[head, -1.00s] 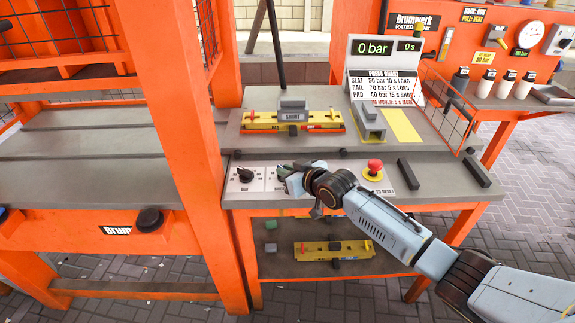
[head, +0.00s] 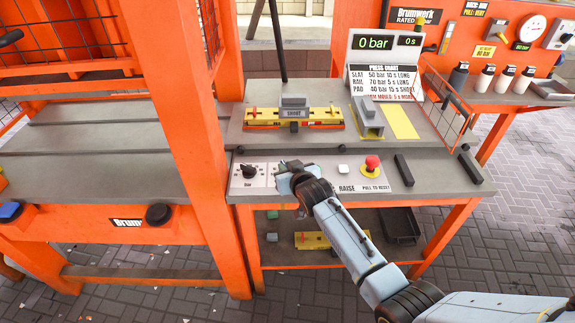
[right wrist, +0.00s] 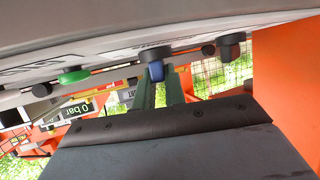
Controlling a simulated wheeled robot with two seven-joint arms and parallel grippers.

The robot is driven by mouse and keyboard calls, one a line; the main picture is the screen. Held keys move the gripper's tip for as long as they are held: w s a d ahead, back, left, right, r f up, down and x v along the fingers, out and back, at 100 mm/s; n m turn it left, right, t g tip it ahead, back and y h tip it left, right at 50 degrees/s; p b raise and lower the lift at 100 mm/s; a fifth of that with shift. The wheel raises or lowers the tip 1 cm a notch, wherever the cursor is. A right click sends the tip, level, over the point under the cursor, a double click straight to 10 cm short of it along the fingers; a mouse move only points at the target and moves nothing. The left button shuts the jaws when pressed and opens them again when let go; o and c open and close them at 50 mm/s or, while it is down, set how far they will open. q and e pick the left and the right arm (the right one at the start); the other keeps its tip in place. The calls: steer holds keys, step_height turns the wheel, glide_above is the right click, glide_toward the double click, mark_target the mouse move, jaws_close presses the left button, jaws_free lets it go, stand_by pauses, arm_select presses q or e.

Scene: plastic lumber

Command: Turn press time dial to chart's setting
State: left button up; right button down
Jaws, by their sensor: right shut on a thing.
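My right gripper (head: 283,180) is at the control panel (head: 320,184), just right of the bar dial (head: 249,171), and covers the time dial in the head view. In the right wrist view its two greenish fingers (right wrist: 160,92) close around a blue knob (right wrist: 156,70), which appears to be the time dial; its pointer and scale cannot be read. The press chart (head: 382,80) lists SLAT 50 bar 10 s LONG, RAIL 70 bar 5 s LONG, PAD 40 bar 15 s SHORT. The display (head: 388,41) reads 0 bar, 0 s. The mould (head: 293,115) bears a SHORT label. My left gripper is not in view.
A red stop button (head: 371,163) and a pale button (head: 343,168) sit right of my gripper. Dark bars (head: 404,170) stand farther right. An orange press post (head: 185,130) rises close on the left. Another yellow mould (head: 312,240) lies on the shelf below.

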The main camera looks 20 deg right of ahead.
steer(key=shift+h, duration=0.3)
steer(key=c, duration=1.5)
jaws_free()
steer(key=shift+o, duration=0.2)
steer(key=shift+s, duration=0.15)
steer(key=p+v, duration=0.3)
steer(key=v, duration=1)
steer(key=shift+p, duration=0.3)
steer(key=shift+s, duration=0.1)
